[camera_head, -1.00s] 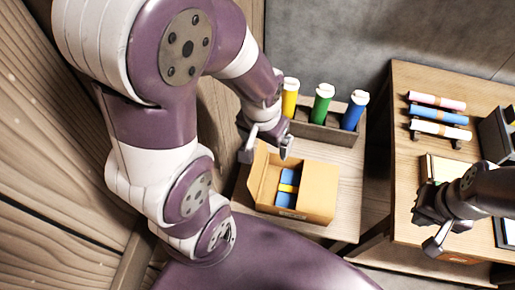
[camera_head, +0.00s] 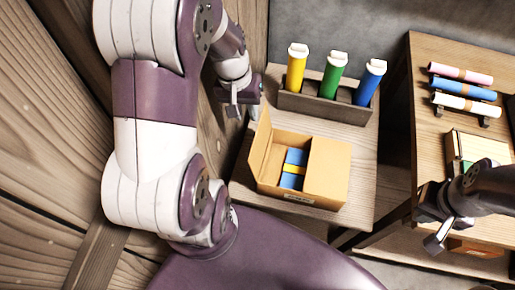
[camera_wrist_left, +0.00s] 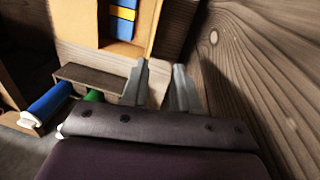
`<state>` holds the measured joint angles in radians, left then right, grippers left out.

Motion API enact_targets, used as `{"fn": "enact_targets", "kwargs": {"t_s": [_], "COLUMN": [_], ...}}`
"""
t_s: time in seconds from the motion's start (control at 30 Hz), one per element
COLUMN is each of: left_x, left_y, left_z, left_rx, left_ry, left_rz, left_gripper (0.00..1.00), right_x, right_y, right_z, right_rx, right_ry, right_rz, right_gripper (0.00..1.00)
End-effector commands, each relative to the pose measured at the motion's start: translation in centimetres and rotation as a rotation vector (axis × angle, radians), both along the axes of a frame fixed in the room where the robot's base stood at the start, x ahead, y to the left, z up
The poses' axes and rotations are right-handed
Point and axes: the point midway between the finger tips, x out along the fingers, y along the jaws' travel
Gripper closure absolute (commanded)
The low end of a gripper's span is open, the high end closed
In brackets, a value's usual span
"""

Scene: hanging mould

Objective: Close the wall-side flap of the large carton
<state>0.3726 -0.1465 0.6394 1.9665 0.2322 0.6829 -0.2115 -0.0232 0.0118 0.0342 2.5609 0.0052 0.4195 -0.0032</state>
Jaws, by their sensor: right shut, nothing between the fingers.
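The large carton (camera_head: 328,175) stands open on a wooden table, with a blue and yellow item (camera_head: 293,168) inside. Its wall-side flap (camera_head: 262,142) stands up on the left. In the left wrist view the carton (camera_wrist_left: 85,20) shows at the top, with a tan panel (camera_wrist_left: 148,22) on its right side. My left gripper (camera_head: 242,110) is open and empty, between the flap and the wooden wall, apart from the carton. Its two fingers (camera_wrist_left: 162,82) show with a gap between them. My right gripper (camera_head: 432,228) is shut and empty over the right table's near edge.
A wooden rack (camera_head: 325,105) behind the carton holds yellow, green and blue tubes. The wooden wall (camera_head: 45,130) is close on the left. The right table (camera_head: 428,130) bears rolls (camera_head: 463,88) and a box (camera_head: 478,148). A gap separates the two tables.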

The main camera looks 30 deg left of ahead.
Motion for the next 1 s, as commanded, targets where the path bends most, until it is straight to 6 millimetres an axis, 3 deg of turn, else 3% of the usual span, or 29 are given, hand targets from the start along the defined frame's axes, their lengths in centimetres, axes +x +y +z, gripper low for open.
{"fn": "enact_targets", "kwargs": {"t_s": [0.07,0.13,0.4,0.6,0.97,1.0], "left_x": [0.6,0.4,0.6,0.8,0.9,0.9], "left_y": [-0.6,-0.9,-2.1,-2.7,-2.8,-2.8], "left_z": [0.9,-0.1,-6.9,-10.4,-11.3,-11.3], "left_rx": [-0.031,-0.038,-0.036,-0.034,-0.033,-0.033], "left_ry": [0.000,0.010,0.013,0.009,0.006,0.006], "left_rz": [-0.042,-0.063,-0.064,-0.064,-0.063,-0.063], "left_gripper": [0.70,0.70,0.70,0.70,0.70,0.77], "right_x": [0.1,0.1,0.1,0.1,0.1,0.1], "right_y": [0.0,0.0,0.0,0.0,0.0,0.0], "right_z": [0.7,0.5,-0.7,-1.3,-1.4,-1.4], "right_rx": [0.000,0.000,0.000,0.000,0.000,0.000], "right_ry": [-0.004,-0.004,-0.003,-0.003,-0.003,-0.003], "right_rz": [0.000,0.000,0.000,0.000,0.000,0.000], "right_gripper": [1.00,1.00,1.00,1.00,1.00,1.00]}}
